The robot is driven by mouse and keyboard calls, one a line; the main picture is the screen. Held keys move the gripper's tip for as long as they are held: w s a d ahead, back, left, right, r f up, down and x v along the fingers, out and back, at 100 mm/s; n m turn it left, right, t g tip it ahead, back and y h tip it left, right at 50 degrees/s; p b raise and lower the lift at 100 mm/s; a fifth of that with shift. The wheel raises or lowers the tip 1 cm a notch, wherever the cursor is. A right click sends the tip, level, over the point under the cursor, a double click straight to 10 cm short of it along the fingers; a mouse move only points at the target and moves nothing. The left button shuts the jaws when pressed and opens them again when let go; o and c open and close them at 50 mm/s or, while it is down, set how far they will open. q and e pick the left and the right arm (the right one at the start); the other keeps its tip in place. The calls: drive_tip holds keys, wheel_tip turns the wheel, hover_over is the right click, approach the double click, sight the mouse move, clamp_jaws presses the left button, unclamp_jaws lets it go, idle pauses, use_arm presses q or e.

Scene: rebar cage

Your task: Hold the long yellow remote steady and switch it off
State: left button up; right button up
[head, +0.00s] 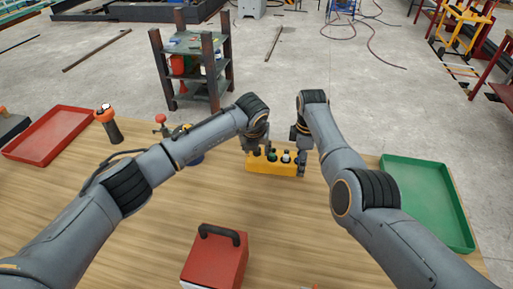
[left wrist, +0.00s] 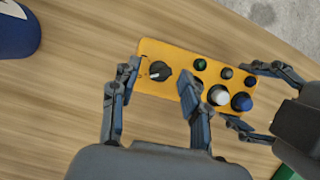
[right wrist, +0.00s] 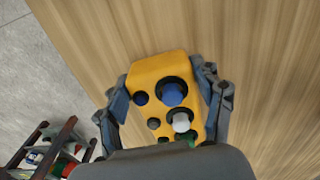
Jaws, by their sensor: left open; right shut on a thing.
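The long yellow remote (head: 262,168) lies on the wooden table. In the left wrist view the remote (left wrist: 150,94) has a black rotary knob (left wrist: 160,71) with a white mark near its left end. Green, dark, white and blue buttons are toward its right end. My left gripper (left wrist: 158,82) is open, its fingers on either side of the knob; contact with the knob cannot be told. My right gripper (right wrist: 167,88) is shut on the remote's end with the blue button (right wrist: 173,92), one finger along each long side. The knob is hidden in the right wrist view.
A red tray (head: 14,153) is at the left and a green tray (head: 462,240) at the right. A red box (head: 215,262) with a black handle stands in front. An orange-and-black handheld device (head: 107,124) stands at the left.

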use_arm(q)
drive_tip(key=v, duration=1.2)
use_arm(e)
drive_tip(key=shift+f, duration=0.1)
use_arm(q)
drive_tip(key=shift+w, duration=0.1)
use_arm(e)
drive_tip(key=o, duration=1.6)
